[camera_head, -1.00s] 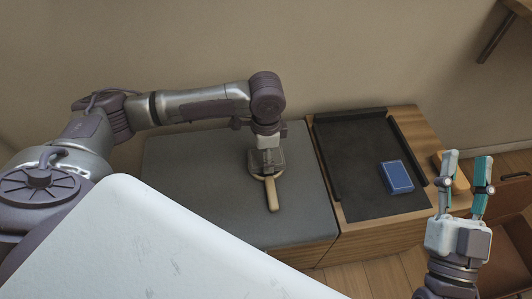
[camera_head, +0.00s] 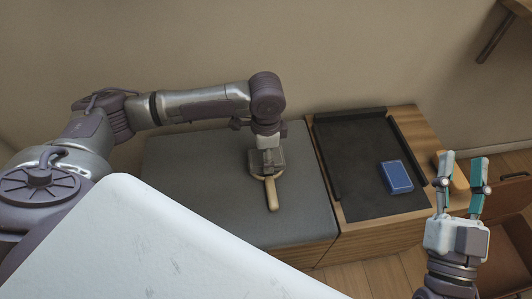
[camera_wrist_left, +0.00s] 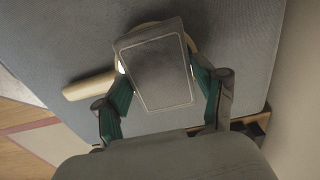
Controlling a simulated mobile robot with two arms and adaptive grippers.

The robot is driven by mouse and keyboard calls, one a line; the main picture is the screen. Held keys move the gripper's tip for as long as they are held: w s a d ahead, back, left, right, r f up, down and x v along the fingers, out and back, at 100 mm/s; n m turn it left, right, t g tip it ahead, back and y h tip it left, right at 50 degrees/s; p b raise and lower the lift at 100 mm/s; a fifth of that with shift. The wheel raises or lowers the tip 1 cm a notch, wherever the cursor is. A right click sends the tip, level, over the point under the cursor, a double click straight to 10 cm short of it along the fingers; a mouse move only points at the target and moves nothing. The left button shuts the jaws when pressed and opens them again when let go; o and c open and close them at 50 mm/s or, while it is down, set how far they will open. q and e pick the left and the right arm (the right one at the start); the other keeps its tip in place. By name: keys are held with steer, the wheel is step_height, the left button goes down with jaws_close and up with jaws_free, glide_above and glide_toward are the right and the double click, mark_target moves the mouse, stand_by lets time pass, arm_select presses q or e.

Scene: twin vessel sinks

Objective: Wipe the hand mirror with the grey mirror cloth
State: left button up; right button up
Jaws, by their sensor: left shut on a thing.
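The hand mirror (camera_head: 271,194) lies on the grey padded top, its wooden handle towards the front. In the left wrist view its handle (camera_wrist_left: 90,87) sticks out to the left. The grey mirror cloth (camera_wrist_left: 158,65), a flat pad with a pale stitched border, covers most of the mirror's face. My left gripper (camera_head: 266,155) points down over the mirror. In the left wrist view its fingers (camera_wrist_left: 163,90) are closed on the cloth's two sides. Whether the cloth presses on the glass cannot be told. My right gripper (camera_head: 463,166) is open and empty, at the right.
A black tray (camera_head: 350,180) on the wooden top holds a blue box (camera_head: 396,177) at its right. A tan wooden block (camera_head: 456,172) lies behind my right gripper. A brown open box (camera_head: 512,225) stands at the far right. The grey padded top (camera_head: 200,180) is clear around the mirror.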

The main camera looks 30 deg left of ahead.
arm_select(q)
steer(key=shift+s+f+p, duration=0.1)
steer(key=shift+f+p, duration=0.05)
steer(key=shift+p, duration=0.25)
arm_select(e)
steer(key=shift+w+d+f+g+h, duration=0.1)
steer(key=shift+w+f+g+h, duration=0.15)
steer(key=shift+f+g, duration=0.4)
steer(key=shift+w+f+g+h, duration=0.25)
steer(key=shift+f+g, duration=0.1)
steer(key=shift+f, duration=0.6)
stand_by(2.0)
steer(key=shift+f, duration=0.1)
stand_by(0.5)
arm_select(q)
steer(key=shift+s+a, duration=0.1)
steer(key=shift+s+a+p, duration=0.1)
steer(key=shift+a+p, duration=0.1)
steer(key=shift+p, duration=0.4)
steer(key=shift+s+a+p, duration=0.1)
steer(key=shift+a+p, duration=0.1)
steer(key=shift+p, duration=0.2)
arm_select(e)
step_height(320, 180, down, 8)
steer(key=d+g+h, duration=0.1)
steer(key=g, duration=0.4)
steer(key=shift+s+d+g+h, duration=0.2)
steer(key=shift+s+g+h, duration=0.1)
steer(key=shift+s+h, duration=0.1)
